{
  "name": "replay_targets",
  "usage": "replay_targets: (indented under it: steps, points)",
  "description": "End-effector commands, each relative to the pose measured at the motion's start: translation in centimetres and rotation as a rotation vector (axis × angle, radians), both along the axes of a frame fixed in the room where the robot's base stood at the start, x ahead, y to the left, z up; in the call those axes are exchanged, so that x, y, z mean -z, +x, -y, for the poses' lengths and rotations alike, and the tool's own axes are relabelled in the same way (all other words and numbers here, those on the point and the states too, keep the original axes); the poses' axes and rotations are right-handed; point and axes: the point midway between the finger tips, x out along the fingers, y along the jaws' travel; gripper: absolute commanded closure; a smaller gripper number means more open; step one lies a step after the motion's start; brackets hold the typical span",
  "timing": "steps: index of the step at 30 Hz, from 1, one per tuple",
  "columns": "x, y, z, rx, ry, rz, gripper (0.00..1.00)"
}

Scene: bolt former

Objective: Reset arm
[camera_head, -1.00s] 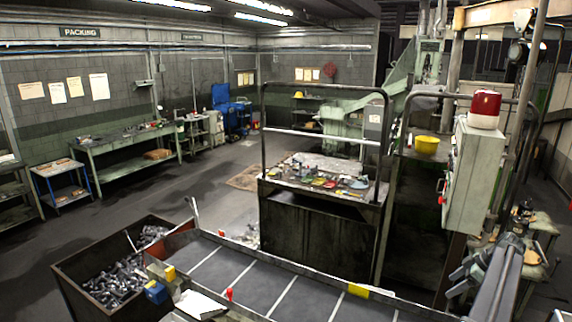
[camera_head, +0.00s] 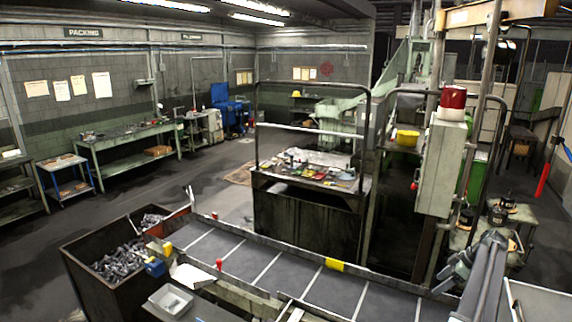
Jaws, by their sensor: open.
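My arm shows at the lower right, a grey jointed link with darker parts on its left side. My gripper (camera_head: 461,277) seems to be these darker parts; it is open, and I see nothing held in it. Its fingertips are small and hard to make out. It is in front of the right end of the dark conveyor belt (camera_head: 240,260) with pale cross bars. I cannot tell whether it touches anything.
A rusty bin (camera_head: 95,285) of metal bolts stands at the lower left, with a pale tray (camera_head: 171,301) beside it. A dark workbench (camera_head: 305,215) and a control box with a red beacon (camera_head: 452,100) stand beyond the belt. Open floor lies left of the workbench.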

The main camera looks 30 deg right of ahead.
Motion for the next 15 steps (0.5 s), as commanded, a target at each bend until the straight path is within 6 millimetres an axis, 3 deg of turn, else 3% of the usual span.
replay_targets:
  steps: [8, 11, 15]
  points:
    - [0.5, 4.5, -6.0, 0.024, 0.028, -0.068, 0.23]
    - [0.7, 6.6, -9.2, 0.038, 0.038, -0.104, 0.23]
    - [1.1, 10.2, -15.7, 0.065, 0.051, -0.171, 0.23]
